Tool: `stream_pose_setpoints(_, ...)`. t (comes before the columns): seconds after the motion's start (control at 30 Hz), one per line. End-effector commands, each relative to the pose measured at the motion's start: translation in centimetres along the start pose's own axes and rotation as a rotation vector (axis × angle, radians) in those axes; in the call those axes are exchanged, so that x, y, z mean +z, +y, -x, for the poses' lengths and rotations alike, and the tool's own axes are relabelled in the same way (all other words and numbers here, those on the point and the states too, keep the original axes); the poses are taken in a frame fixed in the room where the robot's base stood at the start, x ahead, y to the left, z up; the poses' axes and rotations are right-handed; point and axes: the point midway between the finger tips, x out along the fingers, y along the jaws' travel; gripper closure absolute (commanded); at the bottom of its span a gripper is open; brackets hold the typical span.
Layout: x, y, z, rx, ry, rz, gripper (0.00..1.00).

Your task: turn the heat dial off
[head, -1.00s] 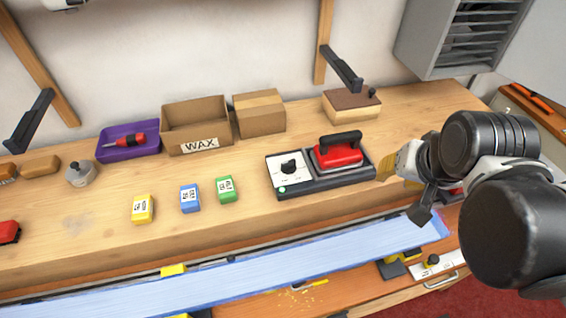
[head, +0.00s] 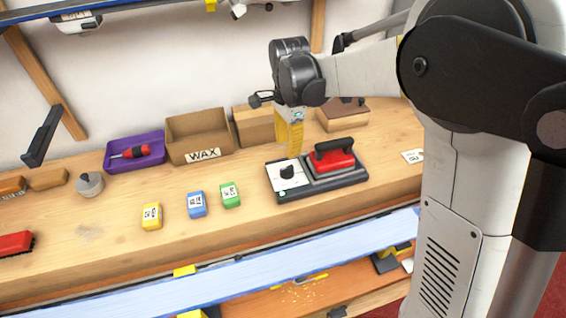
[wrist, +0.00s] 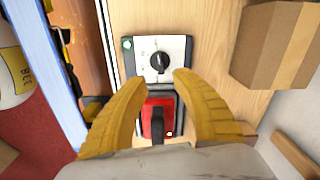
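The heat dial (head: 287,172) is a black knob on the white panel (head: 280,185) of a dark base unit on the bench. In the wrist view the dial (wrist: 160,62) sits just beyond my fingertips, with a small lit green lamp (wrist: 127,44) at the panel's corner. I cannot read the dial's markings. My gripper (head: 290,150) hangs above and behind the dial in the head view, its yellow fingers pointing down. In the wrist view my gripper (wrist: 161,79) is open and empty, its fingers apart on either side of the view's middle. It appears clear of the dial.
A red iron (head: 334,158) with a black handle rests on the same unit, right beside the dial. Cardboard boxes (head: 200,135) stand behind. Green (head: 231,196), blue (head: 197,204) and yellow (head: 152,216) wax blocks lie to the left. A blue ski (head: 330,258) runs along the front.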

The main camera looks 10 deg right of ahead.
Motion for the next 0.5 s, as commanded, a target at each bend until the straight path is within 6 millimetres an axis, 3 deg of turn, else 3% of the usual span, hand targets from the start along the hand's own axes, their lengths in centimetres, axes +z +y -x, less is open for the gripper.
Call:
stream_pose_setpoints(0.3,0.0,0.0,-6.6,-0.002,0.001,0.002,0.68)
stream_pose_setpoints(0.5,0.0,0.0,-8.9,-0.003,0.001,0.002,0.68)
